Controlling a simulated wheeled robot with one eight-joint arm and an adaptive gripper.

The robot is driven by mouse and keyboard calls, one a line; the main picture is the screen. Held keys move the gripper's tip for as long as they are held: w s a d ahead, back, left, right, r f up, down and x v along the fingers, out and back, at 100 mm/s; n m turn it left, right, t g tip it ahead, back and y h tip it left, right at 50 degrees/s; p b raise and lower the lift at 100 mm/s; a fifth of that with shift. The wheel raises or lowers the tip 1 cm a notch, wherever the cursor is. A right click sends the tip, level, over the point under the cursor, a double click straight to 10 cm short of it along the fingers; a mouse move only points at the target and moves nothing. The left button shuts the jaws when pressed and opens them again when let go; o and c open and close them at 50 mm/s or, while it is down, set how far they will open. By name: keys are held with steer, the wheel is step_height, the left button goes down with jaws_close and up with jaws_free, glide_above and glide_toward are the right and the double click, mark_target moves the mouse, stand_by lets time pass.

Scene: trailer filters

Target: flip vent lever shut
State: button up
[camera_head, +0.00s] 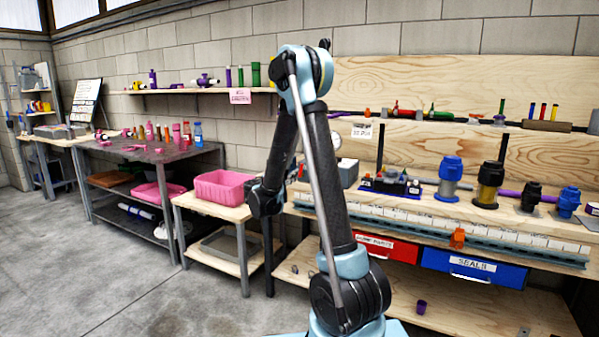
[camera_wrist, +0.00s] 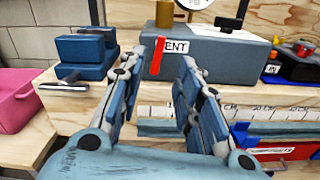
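The vent lever is a red bar (camera_wrist: 158,56) hanging down roughly upright on the front of a grey box (camera_wrist: 215,58) in the wrist view. Beside it is a white label reading "ENT", its first letter covered by the lever. My gripper (camera_wrist: 166,62) is open and empty, with its blue fingers apart. In the picture the lever shows between the fingertips; I cannot tell the remaining distance, and no contact shows. In the head view the grey box (camera_head: 348,172) is partly behind my arm, my gripper (camera_head: 265,200) is left of it, and the lever is not visible.
A blue block device with a handle (camera_wrist: 85,55) stands left of the grey box. A pink bin (camera_head: 220,187) sits on a low table at left. The bench edge carries a white scale strip (camera_head: 450,225). Red (camera_head: 388,247) and blue (camera_head: 470,268) drawers are below.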

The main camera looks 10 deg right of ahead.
steer(key=x, duration=1)
steer(key=shift+w+d, duration=0.15)
jaws_close()
